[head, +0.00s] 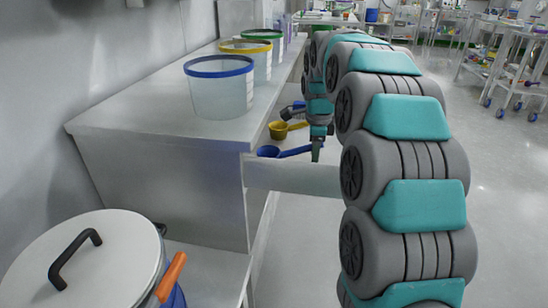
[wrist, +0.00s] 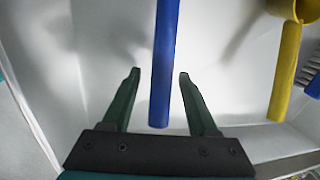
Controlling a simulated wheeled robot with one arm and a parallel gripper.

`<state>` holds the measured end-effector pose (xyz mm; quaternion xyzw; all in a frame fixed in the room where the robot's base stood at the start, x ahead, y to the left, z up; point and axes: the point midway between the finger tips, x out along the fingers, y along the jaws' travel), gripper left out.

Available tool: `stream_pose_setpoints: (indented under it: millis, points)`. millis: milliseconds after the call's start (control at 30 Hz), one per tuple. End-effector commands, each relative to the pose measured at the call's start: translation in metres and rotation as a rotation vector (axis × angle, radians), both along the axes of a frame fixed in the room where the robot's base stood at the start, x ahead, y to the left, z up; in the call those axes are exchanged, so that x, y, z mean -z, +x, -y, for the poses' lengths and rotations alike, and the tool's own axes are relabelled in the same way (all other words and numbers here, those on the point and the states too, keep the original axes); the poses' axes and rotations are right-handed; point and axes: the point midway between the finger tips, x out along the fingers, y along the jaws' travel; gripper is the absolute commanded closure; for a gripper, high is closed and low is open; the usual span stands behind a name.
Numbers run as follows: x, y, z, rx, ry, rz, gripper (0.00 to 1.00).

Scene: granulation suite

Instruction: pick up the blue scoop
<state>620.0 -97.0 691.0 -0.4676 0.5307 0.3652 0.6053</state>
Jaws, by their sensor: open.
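The blue scoop (head: 269,151) lies in an open drawer or tray at the side of the steel cabinet, its bowl to the left and its handle pointing right towards my gripper (head: 317,155). In the wrist view the scoop's blue handle (wrist: 165,65) runs down from the top edge and ends between the two dark green fingers of my gripper (wrist: 158,75). The fingers are open, one on each side of the handle, with a gap on both sides. The scoop's bowl is out of the wrist view.
A yellow scoop (head: 279,130) lies just behind the blue one; its handle (wrist: 280,75) is at right in the wrist view, beside a blue brush (wrist: 312,85). The drawer's front wall (head: 295,178) stands nearby. Clear tubs with blue (head: 220,88), yellow and green rims stand on the cabinet top.

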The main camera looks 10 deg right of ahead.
Motion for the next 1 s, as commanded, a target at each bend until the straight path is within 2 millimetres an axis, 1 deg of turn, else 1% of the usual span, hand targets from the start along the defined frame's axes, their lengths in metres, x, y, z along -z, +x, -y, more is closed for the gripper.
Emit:
stream_pose_setpoints:
  millis: [67, 500, 600, 1000]
  points:
    - [-0.0001, 0.0000, -0.0001, 0.000, 0.000, 0.000, 0.42]
    - [-0.0003, -0.0001, -0.0001, 0.000, 0.000, 0.000, 0.91]
    - [-0.0003, -0.0001, -0.0001, 0.000, 0.000, 0.000, 1.00]
    - [-0.0003, -0.0001, -0.0001, 0.000, 0.001, 0.000, 1.00]
